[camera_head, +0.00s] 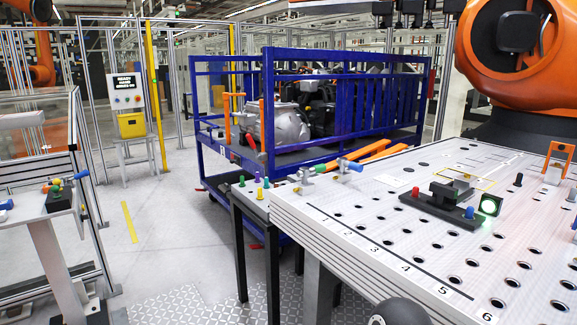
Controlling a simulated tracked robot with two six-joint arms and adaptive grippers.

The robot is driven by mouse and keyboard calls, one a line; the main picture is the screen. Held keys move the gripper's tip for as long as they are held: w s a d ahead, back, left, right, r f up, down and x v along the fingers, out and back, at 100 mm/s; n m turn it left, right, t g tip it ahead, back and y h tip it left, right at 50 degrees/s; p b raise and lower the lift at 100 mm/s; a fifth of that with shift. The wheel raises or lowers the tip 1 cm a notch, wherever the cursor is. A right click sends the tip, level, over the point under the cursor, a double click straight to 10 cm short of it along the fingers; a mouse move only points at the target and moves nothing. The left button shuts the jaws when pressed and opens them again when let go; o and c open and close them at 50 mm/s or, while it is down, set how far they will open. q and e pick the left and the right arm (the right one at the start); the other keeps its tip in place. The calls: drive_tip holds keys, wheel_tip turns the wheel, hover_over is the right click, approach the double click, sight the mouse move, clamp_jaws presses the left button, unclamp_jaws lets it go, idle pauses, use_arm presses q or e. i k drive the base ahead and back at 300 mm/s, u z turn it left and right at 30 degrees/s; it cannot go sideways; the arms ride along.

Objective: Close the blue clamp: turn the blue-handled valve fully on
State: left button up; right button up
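A small fitting with a blue handle (351,165) sits at the back left edge of the perforated table (300,205). Another blue piece (6,205) is at the left picture edge. I cannot tell which is the clamp's valve, or how far any handle is turned. Neither of my grippers can be made out.
A blue caged cart (270,100) holding machinery stands behind the table. An orange robot arm (515,45) is at the upper right. A black fixture (445,205) with a green light (489,206) is on the table. Open floor (165,240) lies between the left stand and table.

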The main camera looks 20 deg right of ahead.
sight(344, 162)
drive_tip(key=u, duration=0.45)
drive_tip(key=k, duration=0.95)
drive_tip(key=z, duration=0.6)
drive_tip(key=i, duration=0.5)
drive_tip(key=z, duration=0.2)
